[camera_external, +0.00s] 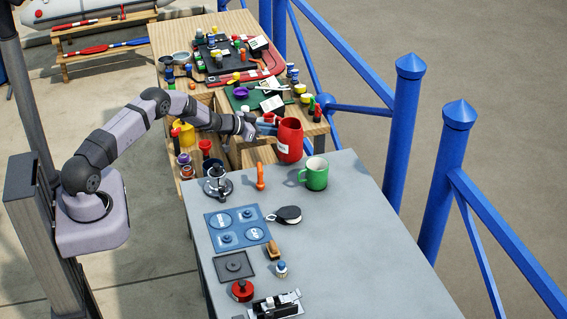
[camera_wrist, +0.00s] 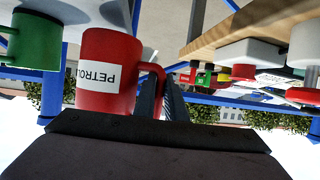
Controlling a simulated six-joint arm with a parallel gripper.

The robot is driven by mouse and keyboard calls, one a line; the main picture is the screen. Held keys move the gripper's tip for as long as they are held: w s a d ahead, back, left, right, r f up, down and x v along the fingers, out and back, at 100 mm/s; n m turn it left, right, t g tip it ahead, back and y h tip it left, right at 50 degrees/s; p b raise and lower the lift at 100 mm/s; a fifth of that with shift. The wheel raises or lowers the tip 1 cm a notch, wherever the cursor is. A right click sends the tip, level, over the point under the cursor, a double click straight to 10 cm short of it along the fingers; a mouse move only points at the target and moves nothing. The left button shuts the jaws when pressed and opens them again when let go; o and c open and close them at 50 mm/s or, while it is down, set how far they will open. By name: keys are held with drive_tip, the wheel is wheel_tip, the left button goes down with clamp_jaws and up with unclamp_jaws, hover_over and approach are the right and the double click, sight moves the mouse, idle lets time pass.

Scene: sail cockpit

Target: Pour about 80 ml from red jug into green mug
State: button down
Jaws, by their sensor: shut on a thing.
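The red jug (camera_external: 290,141) with a white label stands out at the far edge of the grey table in the external view. It looks close to upright and seems held up, though its height over the table is hard to judge. My gripper (camera_external: 260,126) is shut on the jug's handle, on its left side. In the wrist view the red jug (camera_wrist: 106,75) shows a "PETROL" label, with the dark fingers at its handle. The green mug (camera_external: 314,177) stands upright on the table, just below and right of the jug, apart from it. It also shows in the wrist view (camera_wrist: 38,42). The contents of both are hidden.
An orange tool (camera_external: 260,176), a black round-headed item (camera_external: 289,214) and a blue panel (camera_external: 237,229) lie on the grey table (camera_external: 370,250). A crowded wooden bench stands behind. Blue railings (camera_external: 403,130) run along the right. The table's right side is clear.

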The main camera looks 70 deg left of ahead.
drive_tip(key=shift+f, duration=0.5)
drive_tip(key=shift+r, duration=0.1)
